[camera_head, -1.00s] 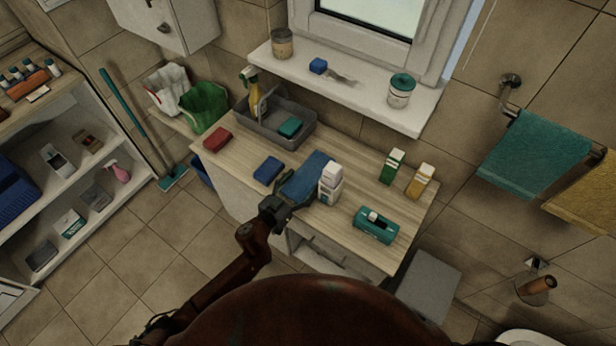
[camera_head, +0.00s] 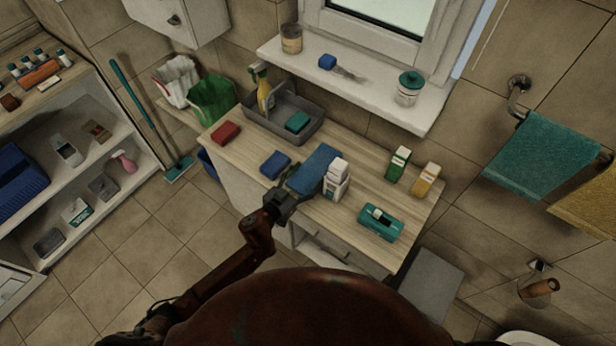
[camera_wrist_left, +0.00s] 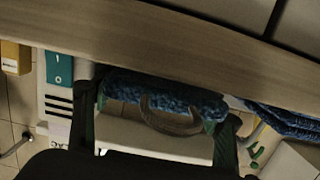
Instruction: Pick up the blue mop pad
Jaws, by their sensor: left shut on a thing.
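The blue mop pad (camera_head: 315,167) lies at the front edge of the wooden counter (camera_head: 365,185) in the head view, beside a white bottle. My left gripper (camera_head: 287,197) is at the pad's near end. In the left wrist view the blue, fuzzy pad (camera_wrist_left: 190,97) with a grey loop sits between the two fingers of my left gripper (camera_wrist_left: 160,125), which is shut on it. I cannot tell whether the pad is clear of the counter. My right gripper is not in view.
The white bottle (camera_head: 336,180) stands close right of the pad. A small blue sponge (camera_head: 275,165) lies to its left, and a teal dispenser (camera_head: 380,222) to its right. A grey caddy (camera_head: 283,118) stands behind. Green (camera_head: 398,164) and yellow (camera_head: 425,180) boxes stand further right.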

